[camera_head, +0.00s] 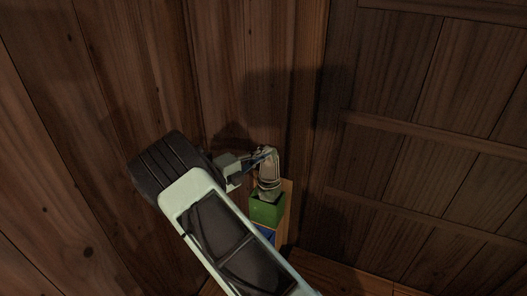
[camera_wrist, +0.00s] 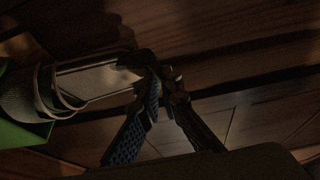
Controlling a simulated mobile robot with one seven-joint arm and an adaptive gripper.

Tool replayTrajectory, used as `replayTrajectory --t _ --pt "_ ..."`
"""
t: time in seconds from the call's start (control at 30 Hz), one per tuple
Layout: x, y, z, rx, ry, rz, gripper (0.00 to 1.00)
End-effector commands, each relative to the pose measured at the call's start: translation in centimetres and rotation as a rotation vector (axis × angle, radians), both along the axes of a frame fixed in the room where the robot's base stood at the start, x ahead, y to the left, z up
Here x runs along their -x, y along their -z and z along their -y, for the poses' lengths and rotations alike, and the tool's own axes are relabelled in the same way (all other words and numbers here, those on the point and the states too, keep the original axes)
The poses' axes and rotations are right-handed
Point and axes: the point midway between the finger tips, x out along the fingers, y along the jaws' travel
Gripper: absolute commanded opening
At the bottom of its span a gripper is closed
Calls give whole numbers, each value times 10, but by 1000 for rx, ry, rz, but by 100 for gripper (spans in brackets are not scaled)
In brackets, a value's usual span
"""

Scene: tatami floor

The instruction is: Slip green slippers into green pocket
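The slippers (camera_head: 268,172) are greyish green, with a paler sole, and stand upright with their lower part inside the green pocket (camera_head: 267,209). In the wrist view the slippers (camera_wrist: 40,94) lie across the left side, with the green pocket (camera_wrist: 22,134) around their far end. My gripper (camera_head: 262,156) is at the top end of the slippers in the head view. In the wrist view the fingertips of my gripper (camera_wrist: 160,75) come close together at the slippers' near end and appear shut on it. The exact contact is dark and partly hidden.
A blue pocket (camera_head: 266,232) sits below the green one, partly hidden by my arm. Both are on a light wooden board (camera_head: 287,197) in a corner between dark wood plank walls (camera_head: 400,80). The space right of the board is clear.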

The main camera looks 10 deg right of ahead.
Motion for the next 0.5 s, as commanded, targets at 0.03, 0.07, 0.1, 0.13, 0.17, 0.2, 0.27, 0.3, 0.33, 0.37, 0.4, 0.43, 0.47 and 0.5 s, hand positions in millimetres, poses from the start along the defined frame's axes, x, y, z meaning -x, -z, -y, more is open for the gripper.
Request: replayTrajectory --t 0.03,0.07,0.1,0.13,0.17,0.2,0.27,0.3,0.33,0.37,0.4,0.43,0.47,0.5 --pt "0 4 0 1 0 1 0" --pt "0 6 0 1 0 1 0" --pt "0 8 0 1 0 1 0" --pt "0 10 0 1 0 1 0" --pt "0 12 0 1 0 1 0" --pt "0 14 0 0 0 1 0" --pt "0 18 0 0 0 1 0" --pt "0 20 0 0 0 1 0" --pt "0 22 0 0 0 1 0" --pt "0 23 0 0 0 1 0" --pt "0 25 0 0 0 1 0" --pt "0 26 0 0 0 1 0" --pt "0 28 0 0 0 2 0" --pt "0 29 0 0 0 2 0"
